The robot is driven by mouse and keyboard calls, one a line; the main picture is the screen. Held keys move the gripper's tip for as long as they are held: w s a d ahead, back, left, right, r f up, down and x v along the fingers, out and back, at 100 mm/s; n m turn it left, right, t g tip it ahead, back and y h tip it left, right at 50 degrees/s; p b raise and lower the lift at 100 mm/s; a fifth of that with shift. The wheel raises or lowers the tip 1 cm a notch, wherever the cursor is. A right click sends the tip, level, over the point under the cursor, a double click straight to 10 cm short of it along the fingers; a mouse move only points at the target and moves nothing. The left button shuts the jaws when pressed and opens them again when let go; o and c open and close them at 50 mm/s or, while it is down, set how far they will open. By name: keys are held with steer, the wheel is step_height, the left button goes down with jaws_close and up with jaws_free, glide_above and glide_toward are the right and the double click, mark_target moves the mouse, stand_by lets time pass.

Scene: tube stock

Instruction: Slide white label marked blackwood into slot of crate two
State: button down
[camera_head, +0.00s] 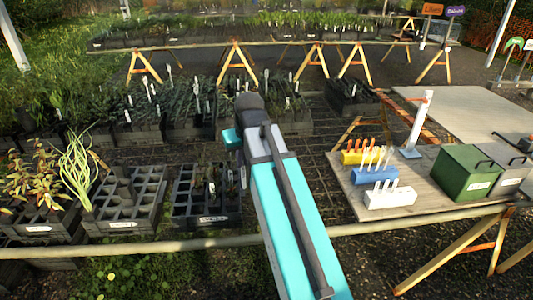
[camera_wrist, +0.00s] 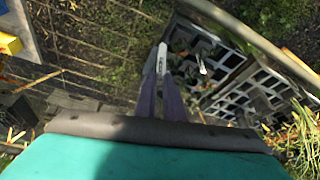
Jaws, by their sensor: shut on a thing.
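My gripper (camera_wrist: 160,98) is shut on a white label (camera_wrist: 162,57), which sticks out past the fingertips with small dark marking I cannot read. In the head view my arm hides the fingers and the label. Black crates stand on the bench: a celled crate with few plants (camera_head: 207,222) beside my gripper, an emptier celled crate (camera_head: 125,222) to its left, and a planted crate (camera_head: 40,231) at far left. Each has a pale front plate too small to read, so I cannot tell which is crate two. In the wrist view, the held label is left of a black crate (camera_wrist: 243,50), apparently apart from it.
A rail (camera_head: 150,247) crosses in front of the crates. Plants crowd the far left.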

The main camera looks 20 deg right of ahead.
steer(key=s+a, duration=0.2)
steer(key=a, duration=0.6)
steer(key=shift+s+a+r, duration=0.15)
steer(key=shift+a+r, duration=0.05)
steer(key=shift+a, duration=0.2)
